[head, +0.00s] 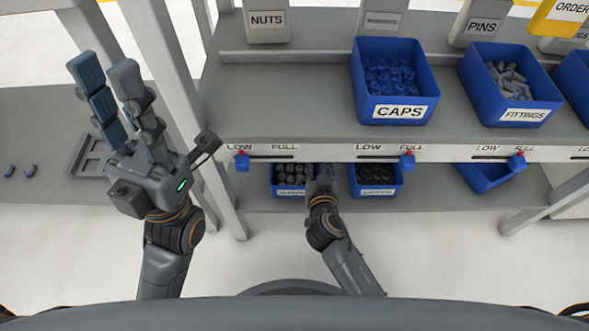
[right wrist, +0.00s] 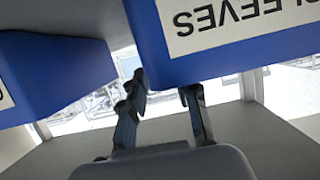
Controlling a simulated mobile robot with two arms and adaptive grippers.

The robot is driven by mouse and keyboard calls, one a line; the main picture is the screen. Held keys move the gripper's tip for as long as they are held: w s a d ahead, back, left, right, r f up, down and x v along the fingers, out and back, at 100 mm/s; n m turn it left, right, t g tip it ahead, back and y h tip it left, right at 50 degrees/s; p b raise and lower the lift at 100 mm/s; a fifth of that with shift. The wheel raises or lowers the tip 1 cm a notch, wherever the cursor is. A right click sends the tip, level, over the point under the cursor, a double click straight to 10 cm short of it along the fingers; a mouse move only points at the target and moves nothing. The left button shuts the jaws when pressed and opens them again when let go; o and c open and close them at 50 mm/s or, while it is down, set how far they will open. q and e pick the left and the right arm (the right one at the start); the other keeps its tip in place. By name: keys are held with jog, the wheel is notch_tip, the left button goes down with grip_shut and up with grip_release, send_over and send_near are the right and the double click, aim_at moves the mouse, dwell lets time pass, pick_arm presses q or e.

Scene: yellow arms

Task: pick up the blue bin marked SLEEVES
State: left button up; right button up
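The blue bin marked SLEEVES (right wrist: 230,50) fills the upper right of the right wrist view, its label upside down. It appears to be the left bin (head: 287,191) on the lower shelf in the head view, holding dark parts; its label there is too small to read. My right gripper (head: 322,178) is at the front of the lower shelf, between this bin and its neighbour. In the wrist view the right gripper's fingers (right wrist: 163,88) are apart, their tips near the bin's edge; contact is unclear. My left gripper (head: 104,72) is raised at the left, open and empty.
Another blue bin (head: 376,190) stands close on the right; it also shows in the right wrist view (right wrist: 50,75). The upper shelf's front rail (head: 330,153) overhangs them. The CAPS bin (head: 395,85) and FITTINGS bin (head: 510,90) stand above. A grey post (head: 222,190) is at the left.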

jog(key=x, duration=0.3)
jog(key=shift+w+b, duration=0.2)
jog(key=shift+b, duration=0.15)
grip_shut()
jog(key=shift+r, duration=0.1)
